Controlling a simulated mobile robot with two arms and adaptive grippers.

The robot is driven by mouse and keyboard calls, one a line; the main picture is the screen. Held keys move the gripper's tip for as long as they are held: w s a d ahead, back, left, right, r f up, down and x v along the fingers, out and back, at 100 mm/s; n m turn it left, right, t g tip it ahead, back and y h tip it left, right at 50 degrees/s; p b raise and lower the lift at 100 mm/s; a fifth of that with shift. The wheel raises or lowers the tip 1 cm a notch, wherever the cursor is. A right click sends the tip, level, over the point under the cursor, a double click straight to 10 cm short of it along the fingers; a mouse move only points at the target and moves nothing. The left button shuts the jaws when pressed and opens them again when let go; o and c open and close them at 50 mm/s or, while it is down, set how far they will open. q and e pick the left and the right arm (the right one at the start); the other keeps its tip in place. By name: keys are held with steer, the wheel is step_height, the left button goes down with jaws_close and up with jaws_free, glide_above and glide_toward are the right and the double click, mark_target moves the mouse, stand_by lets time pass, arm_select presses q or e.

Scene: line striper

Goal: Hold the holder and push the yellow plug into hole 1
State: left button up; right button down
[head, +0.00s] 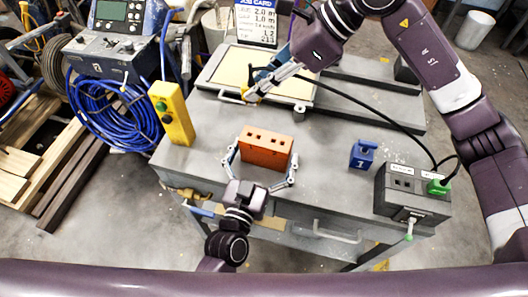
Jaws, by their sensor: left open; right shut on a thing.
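The orange block (265,150), with several holes along its top, looks like the holder and stands on the grey cart top. My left gripper (261,168) is open, with one finger at each side of it; I cannot tell whether they touch it. My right gripper (257,87) is shut on a small yellow piece (250,96), which looks like the yellow plug, beyond the orange block and over the near edge of a framed tray. The plug is mostly hidden by the fingers. Hole numbers are not readable.
A black cable (345,98) runs from near my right gripper towards a dark socket box (398,185) with a green plug (438,187). A blue block marked 1 (362,154), a yellow button box (172,113) and the framed tray (210,77) stand around the orange block.

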mark_target(259, 101)
arm_select(q)
steer(key=c, duration=1.4)
arm_select(e)
steer(key=shift+s+f+m+t, duration=0.1)
steer(key=shift+f+m+t, duration=0.4)
steer(key=shift+f, duration=0.45)
steer(key=shift+s+f+m+t, duration=0.1)
steer(key=shift+f+m+t, duration=0.4)
steer(key=shift+f, duration=3.25)
